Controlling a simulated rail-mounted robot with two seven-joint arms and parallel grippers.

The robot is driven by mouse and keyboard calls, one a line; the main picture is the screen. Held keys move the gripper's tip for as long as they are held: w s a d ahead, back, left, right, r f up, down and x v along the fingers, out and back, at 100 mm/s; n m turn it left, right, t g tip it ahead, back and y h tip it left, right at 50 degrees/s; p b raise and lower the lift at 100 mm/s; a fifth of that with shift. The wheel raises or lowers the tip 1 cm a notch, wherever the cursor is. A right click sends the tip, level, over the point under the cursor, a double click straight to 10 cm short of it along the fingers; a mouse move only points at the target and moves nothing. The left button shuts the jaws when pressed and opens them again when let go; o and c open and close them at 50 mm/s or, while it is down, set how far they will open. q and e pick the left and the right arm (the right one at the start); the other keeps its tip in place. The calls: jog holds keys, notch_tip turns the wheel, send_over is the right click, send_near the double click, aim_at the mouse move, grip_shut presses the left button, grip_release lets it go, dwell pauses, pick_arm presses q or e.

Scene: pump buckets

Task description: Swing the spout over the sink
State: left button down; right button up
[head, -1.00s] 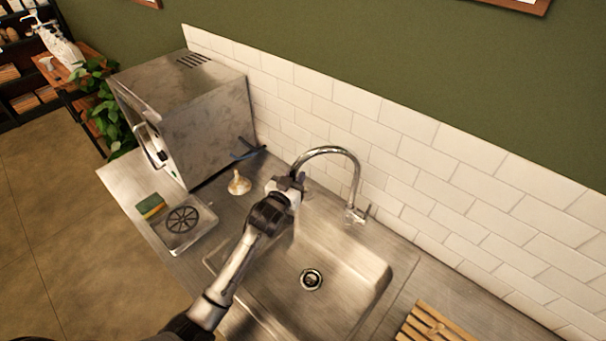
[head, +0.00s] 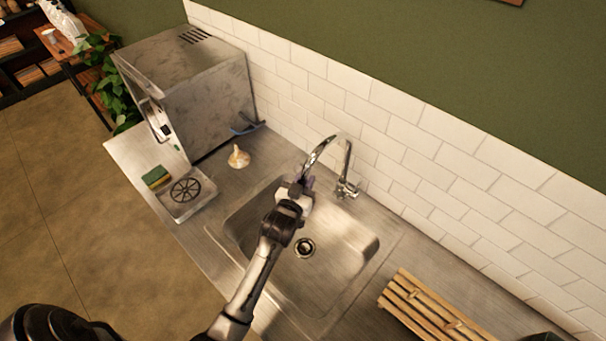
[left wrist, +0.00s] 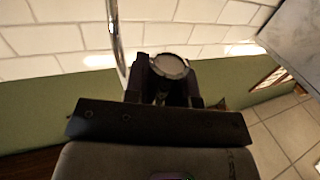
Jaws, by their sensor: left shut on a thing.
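The chrome faucet spout (head: 320,149) arches from its base (head: 347,188) behind the sink, and its free end now comes down over the basin. The sink (head: 340,262) is a steel basin with a round drain (head: 305,247). My left gripper (head: 303,188) is shut on the spout's end, above the back left part of the basin. In the left wrist view the spout's round tip (left wrist: 168,66) sits between the fingers, and a chrome tube (left wrist: 117,45) shows beside them. My right gripper is not in view.
A steel machine (head: 190,88) stands at the back left of the counter. A small funnel-like piece (head: 238,157), a green and yellow sponge (head: 156,177) and a tray with a round grate (head: 186,190) lie left of the sink. A wooden rack (head: 432,310) lies right.

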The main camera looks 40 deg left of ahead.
pick_arm(q)
jog(key=shift+s+d+r, duration=0.1)
jog(key=shift+d+r, duration=0.1)
jog(key=shift+d, duration=0.15)
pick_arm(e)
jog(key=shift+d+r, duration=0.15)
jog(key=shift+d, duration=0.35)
pick_arm(q)
jog(key=c, duration=1.1)
grip_release()
jog(key=shift+s+a+f, duration=0.1)
jog(key=shift+s, duration=0.1)
jog(key=shift+o, duration=0.8)
jog(key=shift+w, duration=0.1)
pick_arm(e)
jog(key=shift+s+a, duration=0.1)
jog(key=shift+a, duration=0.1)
pick_arm(q)
jog(key=shift+f, duration=0.1)
jog(key=b+v, duration=0.3)
jog(key=v, duration=1.1)
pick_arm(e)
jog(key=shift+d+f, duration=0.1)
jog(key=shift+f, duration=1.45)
pick_arm(q)
jog(key=shift+w, duration=0.1)
